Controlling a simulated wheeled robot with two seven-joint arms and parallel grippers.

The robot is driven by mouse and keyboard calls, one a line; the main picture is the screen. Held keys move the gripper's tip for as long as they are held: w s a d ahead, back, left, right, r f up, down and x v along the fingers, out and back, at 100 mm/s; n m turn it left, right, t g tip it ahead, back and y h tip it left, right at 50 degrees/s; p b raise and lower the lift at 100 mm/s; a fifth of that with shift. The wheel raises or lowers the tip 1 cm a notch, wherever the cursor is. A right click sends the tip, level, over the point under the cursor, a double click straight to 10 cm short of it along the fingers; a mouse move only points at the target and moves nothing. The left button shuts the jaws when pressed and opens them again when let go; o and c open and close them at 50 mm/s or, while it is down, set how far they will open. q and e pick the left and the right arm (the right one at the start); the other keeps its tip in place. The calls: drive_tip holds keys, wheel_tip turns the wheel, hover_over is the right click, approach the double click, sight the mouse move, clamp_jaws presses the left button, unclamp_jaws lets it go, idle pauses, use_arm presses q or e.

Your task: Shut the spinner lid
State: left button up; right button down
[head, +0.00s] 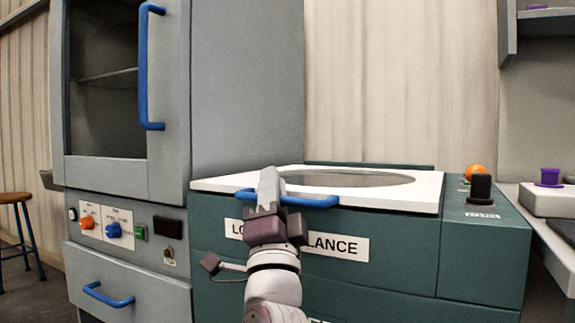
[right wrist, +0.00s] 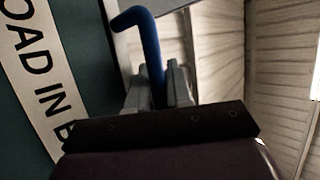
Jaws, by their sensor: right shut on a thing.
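The spinner lid (head: 425,188) is a white panel with a round grey window, lying flat on top of the green spinner cabinet (head: 400,250). A blue bar handle (head: 318,202) runs along its front edge. My right gripper (head: 268,188) is at the left part of this handle, shut on it. In the right wrist view the blue handle (right wrist: 150,50) passes between the two grey fingers (right wrist: 155,85). Part of the handle is hidden behind the fingers. My left gripper is not in view.
A grey cabinet (head: 180,100) with a glass door stands left of the spinner, with knobs and a drawer below. A black knob (head: 481,187) and an orange button (head: 474,171) sit on the spinner's right side. A bench with a purple-topped item (head: 549,178) is at far right.

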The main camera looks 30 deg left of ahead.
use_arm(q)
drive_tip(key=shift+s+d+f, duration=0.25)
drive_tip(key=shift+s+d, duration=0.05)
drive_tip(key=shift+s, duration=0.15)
use_arm(e)
drive_tip(key=shift+s+f+y, duration=0.3)
drive_tip(key=shift+s+f, duration=0.1)
drive_tip(key=shift+f, duration=0.05)
